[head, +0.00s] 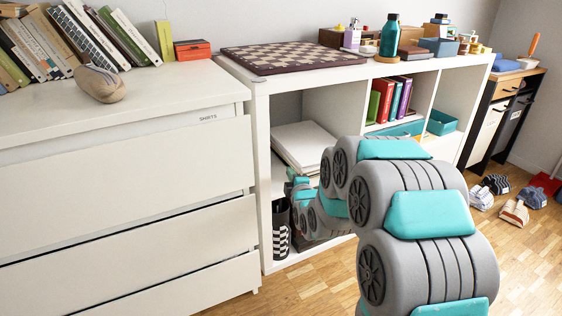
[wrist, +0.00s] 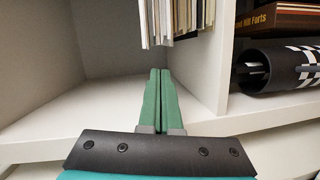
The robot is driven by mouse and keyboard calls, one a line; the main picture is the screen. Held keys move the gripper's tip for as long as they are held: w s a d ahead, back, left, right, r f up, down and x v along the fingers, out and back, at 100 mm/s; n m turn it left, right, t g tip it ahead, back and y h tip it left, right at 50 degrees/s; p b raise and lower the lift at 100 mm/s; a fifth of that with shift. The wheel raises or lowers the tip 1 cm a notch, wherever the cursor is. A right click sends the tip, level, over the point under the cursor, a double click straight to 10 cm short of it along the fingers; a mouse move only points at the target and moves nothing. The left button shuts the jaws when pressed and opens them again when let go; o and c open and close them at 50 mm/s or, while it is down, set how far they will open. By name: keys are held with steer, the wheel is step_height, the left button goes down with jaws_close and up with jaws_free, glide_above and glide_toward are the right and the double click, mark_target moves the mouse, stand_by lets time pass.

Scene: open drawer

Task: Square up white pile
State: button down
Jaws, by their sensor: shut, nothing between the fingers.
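The white pile (head: 303,143) is a stack of flat white sheets in the upper left compartment of the white shelf unit. In the wrist view the edges of the pile (wrist: 178,18) run upright at the top, several of them sticking out unevenly, with some darker layers among them. My gripper (wrist: 160,72) has two green fingers pressed together with nothing between them. Its tips point at the pile's edges, just short of them in the picture; I cannot tell whether they touch.
A shelf board (wrist: 213,65) lies between the pile and a checkered cup (wrist: 280,70), which stands in the compartment below (head: 281,232). A brown book (wrist: 284,17) is beside the cup. A chessboard (head: 290,54) lies on top. The white drawer unit (head: 120,170) is at left.

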mark_target(288, 156)
steer(key=shift+w+a+n+t+y, duration=0.15)
steer(key=shift+w+a+n+t, duration=0.05)
steer(key=shift+w+n+t, duration=0.25)
steer(key=shift+w+a+n+t+y, duration=0.2)
steer(key=shift+w+n+t, duration=0.15)
steer(key=shift+w, duration=0.15)
steer(key=shift+w+a+f+b, duration=0.1)
steer(key=shift+w+a+b, duration=0.15)
steer(key=shift+w, duration=1.3)
steer(key=shift+w+a+b, duration=0.2)
steer(key=shift+w+a, duration=0.1)
steer(key=shift+w, duration=1.3)
steer(key=shift+w+a+f+b, duration=0.1)
steer(key=shift+w+a+b, duration=0.15)
steer(key=shift+w, duration=1.3)
steer(key=shift+d+r, duration=0.1)
steer(key=shift+w+d, duration=0.25)
steer(key=shift+d, duration=0.25)
steer(key=shift+w+d, duration=0.2)
steer(key=shift+d, duration=0.25)
